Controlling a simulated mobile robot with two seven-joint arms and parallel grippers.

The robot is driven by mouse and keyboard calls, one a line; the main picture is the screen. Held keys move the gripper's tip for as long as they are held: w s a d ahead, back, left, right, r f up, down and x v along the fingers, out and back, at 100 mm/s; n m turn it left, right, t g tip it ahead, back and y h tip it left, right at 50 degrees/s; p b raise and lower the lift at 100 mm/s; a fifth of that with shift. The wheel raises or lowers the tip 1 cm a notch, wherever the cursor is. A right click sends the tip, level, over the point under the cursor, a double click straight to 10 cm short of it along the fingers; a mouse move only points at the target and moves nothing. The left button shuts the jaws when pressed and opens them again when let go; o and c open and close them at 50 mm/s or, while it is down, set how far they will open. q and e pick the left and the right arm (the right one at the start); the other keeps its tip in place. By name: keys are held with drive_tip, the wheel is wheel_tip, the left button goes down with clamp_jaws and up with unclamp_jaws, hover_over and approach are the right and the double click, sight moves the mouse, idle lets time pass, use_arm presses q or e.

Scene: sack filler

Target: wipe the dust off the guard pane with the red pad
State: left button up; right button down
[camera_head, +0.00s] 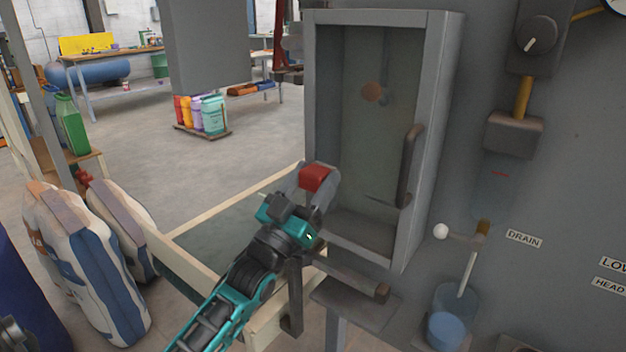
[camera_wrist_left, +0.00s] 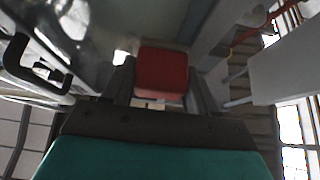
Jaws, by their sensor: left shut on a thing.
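The guard pane (camera_head: 375,130) is a tall clear panel in a grey frame, with a brownish smudge (camera_head: 373,91) on its upper part. A dark handle (camera_head: 411,165) sits at its right side; it also shows at the left of the left wrist view (camera_wrist_left: 30,62). My left gripper (camera_head: 316,183) is shut on the red pad (camera_head: 314,177), at the lower left of the frame. In the left wrist view the pad (camera_wrist_left: 161,70) sits between the two fingers. I cannot tell whether the pad touches the pane.
A dial (camera_head: 537,34) and a grey box (camera_head: 513,134) are on the wall at right. A white-knobbed drain lever (camera_head: 441,231) and a cup of blue liquid (camera_head: 450,318) are lower right. Filled sacks (camera_head: 90,262) stand at left by a pale rail (camera_head: 180,262).

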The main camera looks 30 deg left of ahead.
use_arm(q)
drive_tip(key=shift+s+d+p, duration=0.2)
drive_tip(key=shift+d+p, duration=0.5)
drive_tip(key=shift+d, duration=2)
drive_tip(key=shift+s+d+p, duration=0.2)
drive_tip(key=shift+d+p, duration=0.45)
drive_tip(key=shift+d, duration=2)
drive_tip(key=shift+w+d, duration=0.1)
drive_tip(key=shift+d, duration=0.05)
drive_tip(key=shift+a+p, duration=0.4)
drive_tip(key=shift+a, duration=1.6)
drive_tip(key=shift+w+a, duration=0.2)
drive_tip(key=shift+a, duration=1.65)
drive_tip(key=shift+w+a, duration=0.15)
drive_tip(key=shift+a, duration=1.7)
drive_tip(key=shift+s+a+r+p, duration=0.15)
drive_tip(key=shift+s+p, duration=0.3)
drive_tip(key=shift+s, duration=0.3)
drive_tip(key=shift+s+a+f+p, duration=0.1)
drive_tip(key=shift+s+p, duration=0.35)
drive_tip(key=shift+s, duration=0.3)
drive_tip(key=shift+c, duration=0.4)
drive_tip(key=shift+s+p, duration=0.5)
drive_tip(key=shift+s, duration=1)
